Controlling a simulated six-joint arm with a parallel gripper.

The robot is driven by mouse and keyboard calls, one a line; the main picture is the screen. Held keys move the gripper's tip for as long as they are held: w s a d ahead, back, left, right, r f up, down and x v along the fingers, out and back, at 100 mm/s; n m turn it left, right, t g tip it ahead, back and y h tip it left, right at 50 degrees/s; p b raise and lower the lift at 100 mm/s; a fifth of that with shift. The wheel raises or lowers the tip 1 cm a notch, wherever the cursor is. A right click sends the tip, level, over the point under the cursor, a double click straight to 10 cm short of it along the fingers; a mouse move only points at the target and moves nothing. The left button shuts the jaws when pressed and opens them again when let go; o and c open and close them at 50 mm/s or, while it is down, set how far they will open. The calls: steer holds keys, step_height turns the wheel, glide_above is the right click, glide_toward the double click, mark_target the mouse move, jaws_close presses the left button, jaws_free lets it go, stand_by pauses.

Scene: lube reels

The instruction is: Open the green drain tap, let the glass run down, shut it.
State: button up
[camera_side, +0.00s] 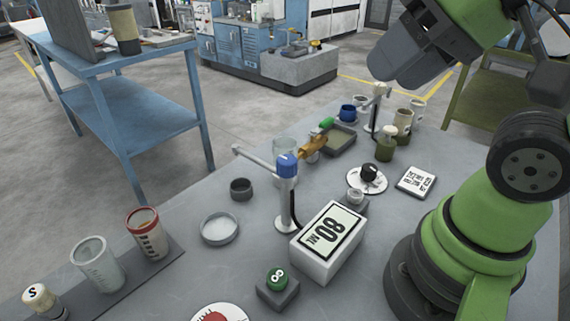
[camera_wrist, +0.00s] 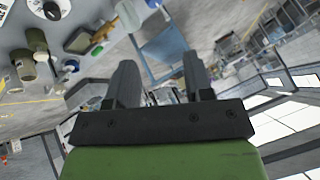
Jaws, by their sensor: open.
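The green drain tap handle (camera_side: 327,123) sits on a brass valve body (camera_side: 313,145) near the middle of the bench. A clear glass (camera_side: 284,147) stands just left of the valve, partly behind the blue-topped post; its liquid level cannot be made out. In the wrist view the green handle (camera_wrist: 97,50) and brass valve (camera_wrist: 128,16) show small at the upper left. My gripper (camera_side: 402,62) is high above the bench's far right side, well apart from the tap. Its two fingers (camera_wrist: 158,72) are spread in the wrist view with nothing between them.
A dark tray (camera_side: 341,139) lies beside the valve. A white 08 box (camera_side: 328,240), a shallow dish (camera_side: 219,229) and an olive bottle (camera_side: 385,148) stand around.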

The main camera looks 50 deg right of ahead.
steer(key=shift+c, duration=0.4)
steer(key=c, duration=0.3)
steer(key=shift+w+d+r+m, duration=0.1)
steer(key=shift+w+d+m, duration=0.05)
steer(key=shift+w+m, duration=0.3)
steer(key=c, duration=0.4)
steer(key=w+d+m, duration=0.1)
steer(key=m, duration=0.1)
steer(key=w+d+m, duration=0.1)
steer(key=w+m, duration=0.1)
steer(key=w+d+m+g+h, duration=0.1)
steer(key=m, duration=0.2)
steer(key=shift+w+r, duration=0.2)
steer(key=shift+w, duration=0.05)
jaws_close()
steer(key=w+d+f+m+g, duration=0.1)
steer(key=w+d+f+m, duration=0.2)
steer(key=d+m, duration=0.3)
steer(key=w+d+f+m+g, duration=0.1)
steer(key=w+d+f+m, duration=0.2)
steer(key=d+m, duration=0.4)
steer(key=w+d+f+m+g+h, duration=0.1)
steer(key=w+d+f+m+g, duration=0.1)
steer(key=d+m, duration=0.4)
step_height(320, 180, down, 3)
steer(key=w+m, duration=0.1)
steer(key=m, duration=0.4)
steer(key=shift+w+d, duration=0.15)
steer(key=shift+w, duration=0.1)
steer(key=shift+r, duration=0.1)
